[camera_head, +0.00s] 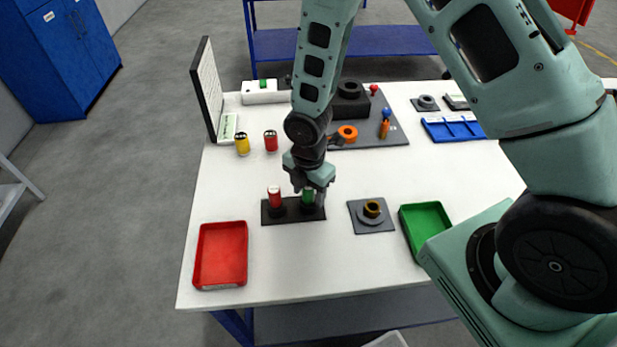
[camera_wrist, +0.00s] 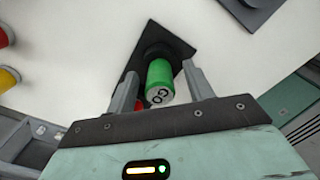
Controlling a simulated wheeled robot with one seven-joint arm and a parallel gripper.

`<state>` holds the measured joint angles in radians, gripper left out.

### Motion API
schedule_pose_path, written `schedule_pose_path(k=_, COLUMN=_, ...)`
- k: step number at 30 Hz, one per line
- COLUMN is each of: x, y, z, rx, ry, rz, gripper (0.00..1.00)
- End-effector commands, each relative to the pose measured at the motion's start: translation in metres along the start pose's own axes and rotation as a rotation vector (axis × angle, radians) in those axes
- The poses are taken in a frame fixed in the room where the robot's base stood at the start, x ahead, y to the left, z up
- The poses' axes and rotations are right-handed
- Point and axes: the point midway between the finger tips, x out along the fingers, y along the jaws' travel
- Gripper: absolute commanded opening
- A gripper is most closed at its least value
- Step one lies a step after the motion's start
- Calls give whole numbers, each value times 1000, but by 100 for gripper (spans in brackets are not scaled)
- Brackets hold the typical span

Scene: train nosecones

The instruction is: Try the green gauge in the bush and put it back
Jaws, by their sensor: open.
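The green gauge (camera_head: 308,195) stands upright in the black stand (camera_head: 292,216) on the white table. In the wrist view the green gauge (camera_wrist: 160,80) shows lettering on its end and lies between my two fingers. My gripper (camera_head: 308,187) is open around it; whether a finger touches it I cannot tell. A red gauge (camera_head: 274,196) stands beside it in the same stand, mostly hidden in the wrist view. The bush (camera_head: 372,209), a brass-coloured ring, sits on a grey square plate (camera_head: 372,226) to the right of the stand.
A red tray (camera_head: 221,256) lies at the front left and a green tray (camera_head: 423,223) to the right of the bush. Yellow (camera_head: 242,145) and red (camera_head: 270,141) cans stand behind the stand. A grey board with parts (camera_head: 375,131) lies at the back. The table between is clear.

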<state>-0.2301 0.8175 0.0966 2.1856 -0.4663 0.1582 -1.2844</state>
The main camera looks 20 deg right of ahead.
Motion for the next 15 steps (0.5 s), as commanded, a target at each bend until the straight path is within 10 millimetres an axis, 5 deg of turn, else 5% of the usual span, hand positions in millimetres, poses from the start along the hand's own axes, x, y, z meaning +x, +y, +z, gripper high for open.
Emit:
schedule_pose_path(k=5, x=-20, y=1, z=1, rx=2, ry=0, rz=5, gripper=52)
schedule_pose_path(k=15, x=-97, y=1, z=2, rx=3, ry=-2, rz=7, gripper=52)
